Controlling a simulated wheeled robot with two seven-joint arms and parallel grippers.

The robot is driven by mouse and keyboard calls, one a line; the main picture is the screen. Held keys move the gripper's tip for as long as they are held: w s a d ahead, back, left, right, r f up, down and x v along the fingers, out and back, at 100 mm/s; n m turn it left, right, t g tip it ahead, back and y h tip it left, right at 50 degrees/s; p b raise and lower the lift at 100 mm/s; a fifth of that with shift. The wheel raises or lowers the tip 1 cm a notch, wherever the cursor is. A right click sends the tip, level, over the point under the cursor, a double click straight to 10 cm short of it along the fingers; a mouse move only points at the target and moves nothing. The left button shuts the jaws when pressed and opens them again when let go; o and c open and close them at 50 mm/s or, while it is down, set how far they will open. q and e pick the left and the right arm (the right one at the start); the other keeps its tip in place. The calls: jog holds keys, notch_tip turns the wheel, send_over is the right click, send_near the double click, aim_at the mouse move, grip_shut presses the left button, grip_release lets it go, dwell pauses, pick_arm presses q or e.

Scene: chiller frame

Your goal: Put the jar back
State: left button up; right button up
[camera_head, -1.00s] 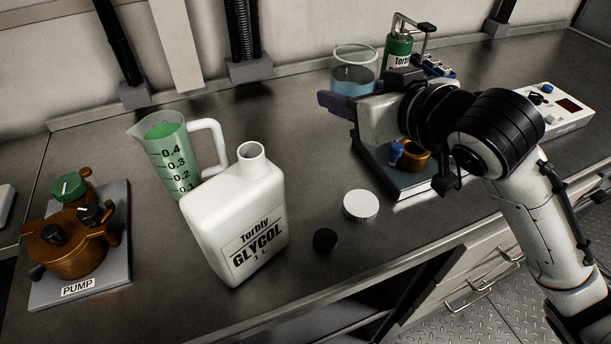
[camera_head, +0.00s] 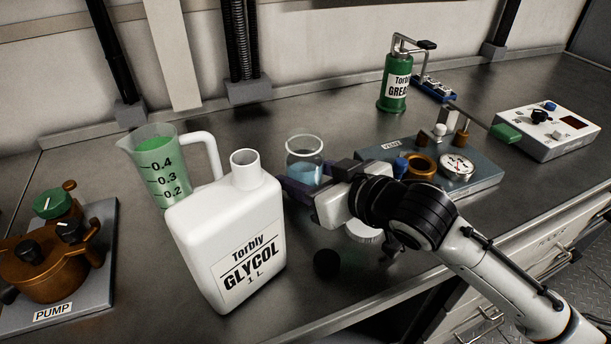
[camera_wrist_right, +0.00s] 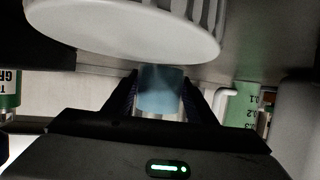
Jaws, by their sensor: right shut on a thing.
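The jar (camera_head: 304,158) is a clear glass beaker-like vessel with pale blue liquid, upright near the middle of the bench in the head view. My right gripper (camera_head: 300,187) is shut on it, with dark purple fingers on its sides. The jar (camera_wrist_right: 160,92) also shows between the fingers of my right gripper (camera_wrist_right: 162,103) in the right wrist view. Its base is hidden, so I cannot tell whether it touches the bench. A white ribbed lid (camera_head: 362,233) lies partly hidden by the gripper; it looms large at the top of the wrist view (camera_wrist_right: 130,28). My left gripper is not in view.
A white glycol jug (camera_head: 225,220) and a green-filled measuring pitcher (camera_head: 160,165) stand left of the jar. A black cap (camera_head: 326,263) lies in front. The pump (camera_head: 55,250) is far left. A valve plate (camera_head: 482,182), grease can (camera_head: 396,85) and control box (camera_head: 545,130) are right.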

jog(key=shift+f, duration=0.1)
jog(key=o, duration=1.3)
jog(key=shift+f, duration=0.1)
jog(key=shift+r, duration=0.25)
jog(key=v, duration=1.2)
jog(key=shift+f+p, duration=0.1)
jog(key=shift+p, duration=0.25)
